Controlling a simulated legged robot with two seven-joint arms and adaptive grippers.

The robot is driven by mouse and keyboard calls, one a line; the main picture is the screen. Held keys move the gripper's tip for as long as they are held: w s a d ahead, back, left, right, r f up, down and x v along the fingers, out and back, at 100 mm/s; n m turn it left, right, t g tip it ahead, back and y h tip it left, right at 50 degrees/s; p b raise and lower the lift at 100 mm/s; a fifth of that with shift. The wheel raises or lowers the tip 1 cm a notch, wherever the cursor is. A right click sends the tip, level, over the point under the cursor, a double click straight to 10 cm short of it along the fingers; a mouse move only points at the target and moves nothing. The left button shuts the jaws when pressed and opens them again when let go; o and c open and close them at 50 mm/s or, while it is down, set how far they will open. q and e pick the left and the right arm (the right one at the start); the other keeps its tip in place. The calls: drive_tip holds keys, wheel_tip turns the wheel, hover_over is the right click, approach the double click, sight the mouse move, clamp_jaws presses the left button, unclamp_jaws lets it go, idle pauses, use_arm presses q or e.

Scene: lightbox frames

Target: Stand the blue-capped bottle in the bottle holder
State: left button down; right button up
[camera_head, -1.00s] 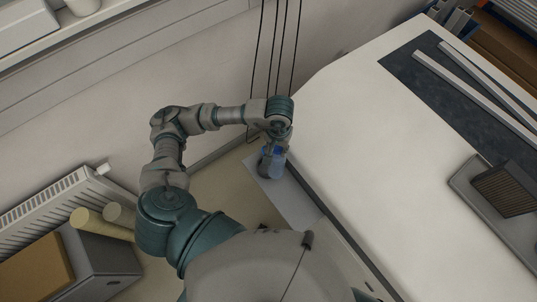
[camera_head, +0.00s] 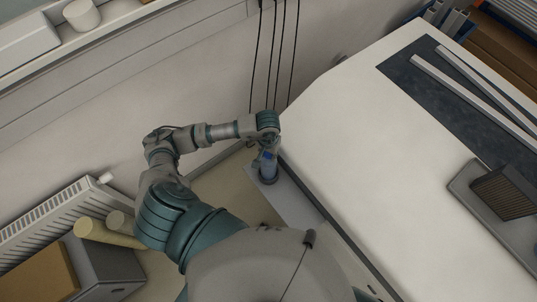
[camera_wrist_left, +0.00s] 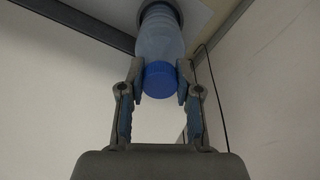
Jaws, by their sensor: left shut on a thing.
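The bottle (camera_head: 268,162) is pale blue and translucent, with a blue cap (camera_wrist_left: 159,80). My left gripper (camera_head: 268,151) is shut on it near the cap; the left wrist view shows one finger on each side of the cap. The bottle looks about upright. The bottle holder (camera_head: 268,181) is a small dark grey round cup at the bottle's lower end. In the left wrist view its grey rim (camera_wrist_left: 181,12) shows around the far end of the bottle. How deep the bottle sits in it is hidden. My right gripper is not in view.
The holder stands on a low pale surface (camera_head: 294,207) beside the large white table (camera_head: 380,150). A grey tray (camera_head: 468,192) with a brown ribbed block and metal bars lie on that table. Dark cables (camera_head: 276,60) hang behind the gripper.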

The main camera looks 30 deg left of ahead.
use_arm(q)
drive_tip(key=shift+f, duration=0.6)
drive_tip(key=shift+a+f, duration=0.15)
drive_tip(key=shift+f, duration=0.05)
drive_tip(key=c, duration=0.8)
unclamp_jaws()
drive_tip(key=shift+r, duration=0.15)
wheel_tip(320, 180, up, 12)
drive_tip(key=b, duration=0.1)
drive_tip(key=shift+b, duration=0.4)
